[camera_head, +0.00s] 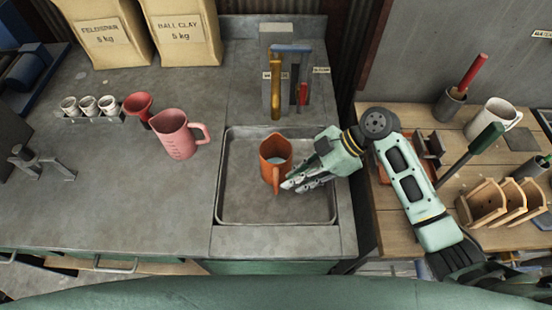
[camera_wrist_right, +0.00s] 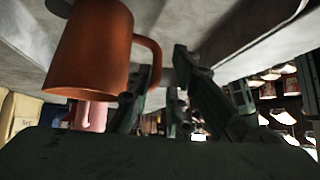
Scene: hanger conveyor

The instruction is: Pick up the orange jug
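The orange jug (camera_head: 273,150) stands upright in the shallow metal sink tray (camera_head: 235,205), with its handle facing the front. My right gripper (camera_head: 287,185) reaches in from the right, low over the tray, with its fingertips close beside the handle. In the right wrist view the jug (camera_wrist_right: 92,48) fills the upper left, its handle pointing right toward my gripper (camera_wrist_right: 168,80). The fingers there are spread apart, with no jug part clearly clamped between them. Whether a finger touches the handle I cannot tell. My left gripper is not in view.
A pink measuring jug (camera_head: 175,136) stands on the counter left of the tray, beside a red funnel (camera_head: 139,104) and several small white cups. A wooden table (camera_head: 385,215) with tools lies right. The front left counter is clear.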

